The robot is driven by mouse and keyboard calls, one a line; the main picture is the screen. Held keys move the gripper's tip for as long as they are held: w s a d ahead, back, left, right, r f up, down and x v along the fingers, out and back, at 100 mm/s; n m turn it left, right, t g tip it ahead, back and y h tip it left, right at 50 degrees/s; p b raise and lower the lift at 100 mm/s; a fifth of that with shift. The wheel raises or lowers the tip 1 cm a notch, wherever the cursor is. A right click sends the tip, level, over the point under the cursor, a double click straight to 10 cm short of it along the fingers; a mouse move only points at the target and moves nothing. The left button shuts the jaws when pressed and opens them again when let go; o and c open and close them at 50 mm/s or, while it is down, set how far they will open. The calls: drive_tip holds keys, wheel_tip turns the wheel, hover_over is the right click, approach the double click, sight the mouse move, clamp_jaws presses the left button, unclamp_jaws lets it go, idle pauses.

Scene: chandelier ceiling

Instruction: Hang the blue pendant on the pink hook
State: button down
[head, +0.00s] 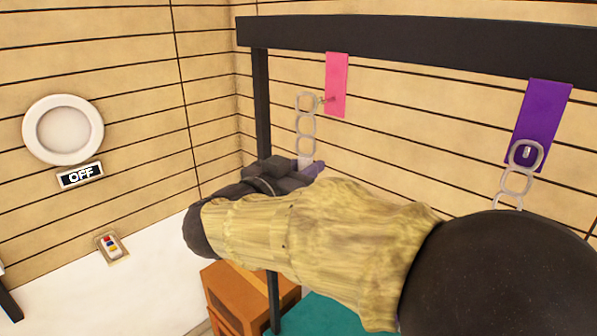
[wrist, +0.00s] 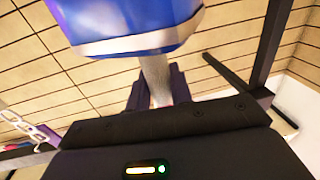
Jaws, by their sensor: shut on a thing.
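The pink plate (head: 337,80) hangs from a dark bar, and its small hook (head: 325,99) sticks out to the left. A chain of pale grey links (head: 306,124) stands upright above my gripper (head: 308,168). Its top link is beside the pink hook; I cannot tell whether they touch. In the wrist view, the blue pendant (wrist: 125,22) with a pale rim fills the top, and my gripper (wrist: 158,95) is shut on its grey stem. My arm hides the pendant in the head view.
A purple plate (head: 541,115) on the same dark bar (head: 400,38) has another chain (head: 517,182) on its hook. A dark post (head: 262,100) stands left of the pink plate. A round white lamp (head: 63,130) and an OFF sign (head: 80,175) are on the left wall.

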drive_tip(key=shift+w+d+r, duration=0.1)
drive_tip(key=shift+w+d, duration=0.2)
drive_tip(key=shift+w, duration=0.2)
drive_tip(key=shift+w+d+p, duration=0.4)
drive_tip(key=shift+w+d, duration=0.05)
drive_tip(key=shift+w, duration=0.1)
idle(0.6)
drive_tip(key=shift+w+d, duration=0.45)
drive_tip(key=shift+w, duration=0.05)
drive_tip(key=shift+w+d, duration=0.3)
drive_tip(key=shift+w, duration=0.1)
idle(0.4)
drive_tip(key=shift+w+d, duration=0.2)
drive_tip(key=shift+w, duration=0.05)
drive_tip(key=shift+w+d+p, duration=0.1)
drive_tip(key=shift+w+p, duration=0.05)
drive_tip(key=shift+p, duration=0.15)
drive_tip(key=shift+f, duration=0.75)
idle(0.4)
idle(0.3)
